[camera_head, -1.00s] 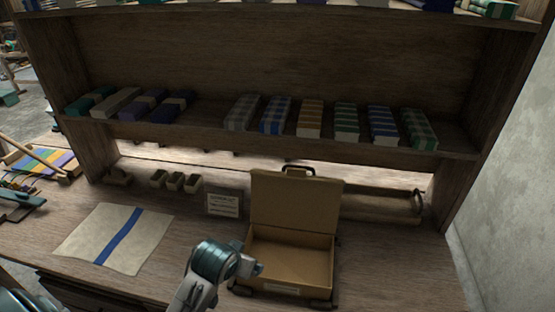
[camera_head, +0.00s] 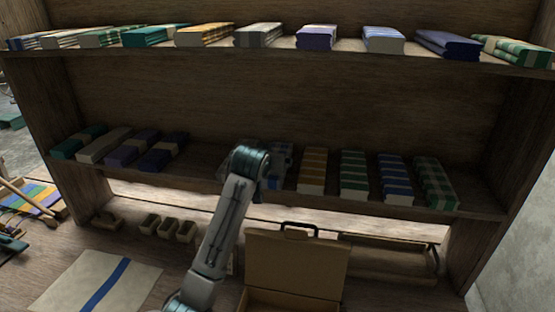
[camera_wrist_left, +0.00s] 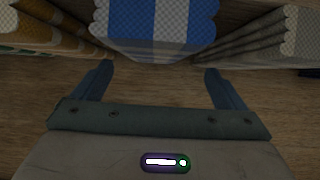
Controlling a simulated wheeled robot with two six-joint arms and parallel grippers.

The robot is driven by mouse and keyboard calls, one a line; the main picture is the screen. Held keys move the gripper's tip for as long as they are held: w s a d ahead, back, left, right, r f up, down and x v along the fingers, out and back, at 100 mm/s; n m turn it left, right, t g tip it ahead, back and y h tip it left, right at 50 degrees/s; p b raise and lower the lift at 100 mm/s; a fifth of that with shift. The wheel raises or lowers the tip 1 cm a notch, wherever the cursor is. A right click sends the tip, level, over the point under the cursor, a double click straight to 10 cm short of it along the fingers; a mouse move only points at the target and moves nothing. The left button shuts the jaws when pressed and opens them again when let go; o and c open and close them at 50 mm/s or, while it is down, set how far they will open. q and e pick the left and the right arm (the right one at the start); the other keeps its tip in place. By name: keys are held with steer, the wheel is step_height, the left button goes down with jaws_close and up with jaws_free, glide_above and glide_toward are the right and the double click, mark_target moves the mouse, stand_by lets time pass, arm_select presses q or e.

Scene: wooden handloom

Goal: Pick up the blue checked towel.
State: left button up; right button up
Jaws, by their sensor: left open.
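The blue checked towel (camera_wrist_left: 155,25), blue with a white band, lies folded on the middle shelf. In the left wrist view its near end is straight ahead at the top. In the head view my left arm covers most of it and only a sliver (camera_head: 283,156) shows. My left gripper (camera_wrist_left: 157,69) is open and empty, its two fingers spread just short of the towel's near end, towel roughly centred between them. In the head view the fingers are hidden behind my arm. My right gripper is not in view.
An orange towel (camera_wrist_left: 50,30) and a grey towel (camera_wrist_left: 262,38) stand close on either side. More folded towels (camera_head: 352,175) line this shelf and the upper shelf (camera_head: 290,50). Below, an open case (camera_head: 297,262), small boxes (camera_head: 168,228) and a cloth (camera_head: 70,285) are on the table.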

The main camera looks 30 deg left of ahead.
arm_select(q)
steer(key=shift+w+f+p, duration=0.15)
steer(key=shift+w+p, duration=0.5)
steer(key=shift+p, duration=0.15)
steer(key=p+x, duration=0.1)
steer(key=x, duration=0.1)
steer(key=p+x, duration=0.1)
steer(key=x, duration=0.1)
steer(key=shift+d, duration=0.2)
steer(key=shift+w+a+f+p, duration=0.1)
steer(key=shift+w+f+p, duration=0.2)
steer(key=shift+w, duration=0.05)
steer(key=shift+f, duration=0.1)
steer(key=shift+c, duration=0.6)
steer(key=c, duration=0.7)
steer(key=shift+c, duration=1.4)
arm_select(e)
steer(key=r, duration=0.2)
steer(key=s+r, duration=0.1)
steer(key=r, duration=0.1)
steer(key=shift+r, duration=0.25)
